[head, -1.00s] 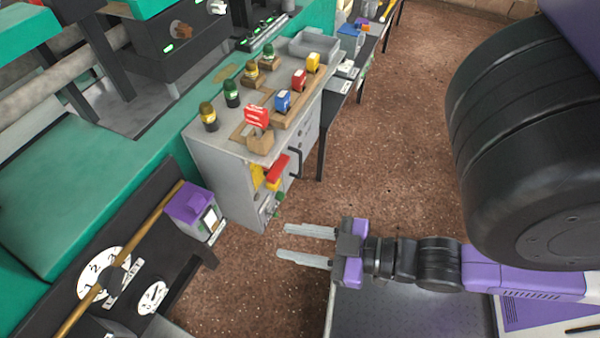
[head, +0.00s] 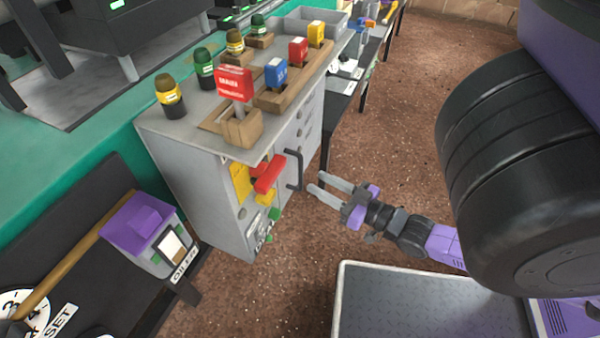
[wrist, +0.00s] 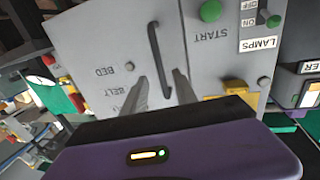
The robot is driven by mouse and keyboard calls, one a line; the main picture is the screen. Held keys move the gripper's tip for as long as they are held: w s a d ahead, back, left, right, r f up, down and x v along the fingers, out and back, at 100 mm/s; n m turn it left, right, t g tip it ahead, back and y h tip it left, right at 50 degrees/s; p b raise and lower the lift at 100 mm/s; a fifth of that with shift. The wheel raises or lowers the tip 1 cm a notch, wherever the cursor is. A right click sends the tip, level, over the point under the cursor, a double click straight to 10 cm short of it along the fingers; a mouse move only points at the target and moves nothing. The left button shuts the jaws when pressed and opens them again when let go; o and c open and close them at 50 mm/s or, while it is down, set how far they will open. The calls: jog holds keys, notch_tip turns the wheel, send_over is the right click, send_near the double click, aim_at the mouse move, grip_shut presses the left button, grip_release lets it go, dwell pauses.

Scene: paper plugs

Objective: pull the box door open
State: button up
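The grey box (head: 190,185) stands left of centre in the head view. Its door (head: 300,135) carries a black bar handle (head: 295,172) near the door's edge; the door looks shut. In the wrist view the door (wrist: 105,55) bears the labels BED and BELT, and the handle (wrist: 153,55) runs toward my fingers. My gripper (head: 316,182) is open and empty, just to the right of the handle in the head view. In the wrist view my fingertips (wrist: 160,78) are spread, with the handle's lower end appearing between them. I cannot tell if they touch it.
Beside the door, the box has a panel (wrist: 225,50) with a green START button and LAMPS switch. A red lever (head: 267,175) and yellow part stick out from that side. Several coloured levers and knobs stand on the box top. Brown floor (head: 400,120) is open to the right.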

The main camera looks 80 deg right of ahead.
aim_at(302, 175)
jog(key=b+x, duration=0.1)
jog(key=x, duration=0.5)
jog(key=shift+w+d+b, duration=0.15)
jog(key=shift+w+b, duration=0.25)
jog(key=shift+c, duration=0.4)
grip_shut()
dwell(0.7)
